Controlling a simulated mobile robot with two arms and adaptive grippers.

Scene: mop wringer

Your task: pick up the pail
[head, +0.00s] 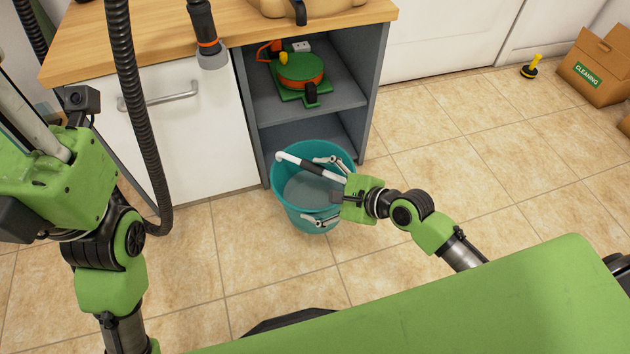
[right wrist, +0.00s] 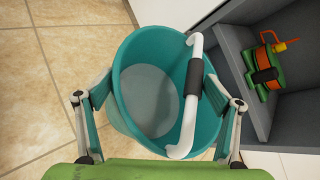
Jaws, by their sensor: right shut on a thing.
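The teal pail (head: 313,220) is upright at the front of the open cabinet, low over the tiles; I cannot tell whether its base touches the floor. It has a white handle with a dark grip (head: 300,164), lying across its mouth, and a pale grey inside. My right gripper (head: 324,190) is at the pail's right side, its two fingers spread around the pail and shut on it. In the right wrist view the pail (right wrist: 128,75) sits between the fingers. My left gripper (head: 50,175) is only partly seen at the left edge; its fingertips are not shown.
The grey cabinet (head: 378,80) stands close behind the pail, with a green and orange device (head: 300,72) on its shelf. A white door with a handle (head: 160,95) is to the left. A cardboard box (head: 597,68) stands far right.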

